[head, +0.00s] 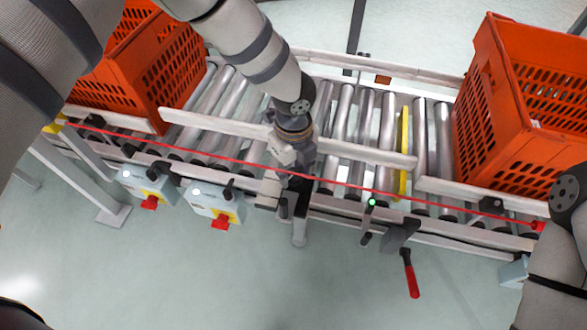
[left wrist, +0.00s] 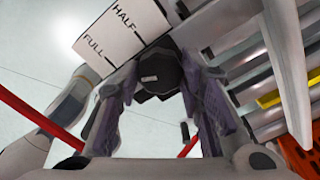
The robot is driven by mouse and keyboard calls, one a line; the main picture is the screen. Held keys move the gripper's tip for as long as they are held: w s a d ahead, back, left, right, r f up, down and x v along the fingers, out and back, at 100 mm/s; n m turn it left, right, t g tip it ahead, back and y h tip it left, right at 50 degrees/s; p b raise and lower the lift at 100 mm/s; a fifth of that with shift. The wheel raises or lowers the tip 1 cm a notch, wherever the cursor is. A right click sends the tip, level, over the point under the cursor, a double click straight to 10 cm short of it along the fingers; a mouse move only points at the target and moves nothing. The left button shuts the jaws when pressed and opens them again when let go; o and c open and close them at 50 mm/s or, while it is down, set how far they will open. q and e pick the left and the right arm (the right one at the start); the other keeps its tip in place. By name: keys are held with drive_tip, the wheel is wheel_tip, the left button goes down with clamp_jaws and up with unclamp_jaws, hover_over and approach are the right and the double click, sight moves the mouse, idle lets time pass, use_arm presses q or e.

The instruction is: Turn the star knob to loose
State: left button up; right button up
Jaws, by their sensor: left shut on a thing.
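The star knob (left wrist: 160,75) is a dark, round-faced knob with a small pale mark, between my fingers in the left wrist view. My left gripper (left wrist: 158,100) has one finger on each side of it and is shut on it. A white plate (left wrist: 122,32) reading HALF and FULL sits beside the knob; no "loose" mark is readable. In the head view my left gripper (head: 285,178) points down at the conveyor's front rail and hides the knob. My right arm shows at the right edge, but its gripper is out of view.
Orange totes stand at the left (head: 145,85) and right (head: 510,110) of the roller conveyor (head: 345,110). A red cord (head: 240,163) runs along its front. Pale-blue boxes (head: 150,180) and a red-handled lever (head: 411,275) hang off the front. The floor before it is clear.

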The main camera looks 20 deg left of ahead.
use_arm(q)
drive_tip(key=n+p, duration=0.1)
drive_tip(key=n, duration=0.4)
drive_tip(key=shift+n, duration=0.4)
drive_tip(key=n, duration=0.6)
drive_tip(key=shift+p, duration=0.4)
drive_tip(key=n, duration=0.5)
drive_tip(key=shift+n, duration=0.4)
drive_tip(key=n, duration=0.5)
drive_tip(key=shift+n+p, duration=0.3)
use_arm(e)
drive_tip(key=w+r, duration=0.1)
drive_tip(key=w+r+t, duration=0.1)
drive_tip(key=shift+w+r, duration=0.2)
drive_tip(key=shift+r, duration=0.2)
use_arm(q)
drive_tip(key=o, duration=1.2)
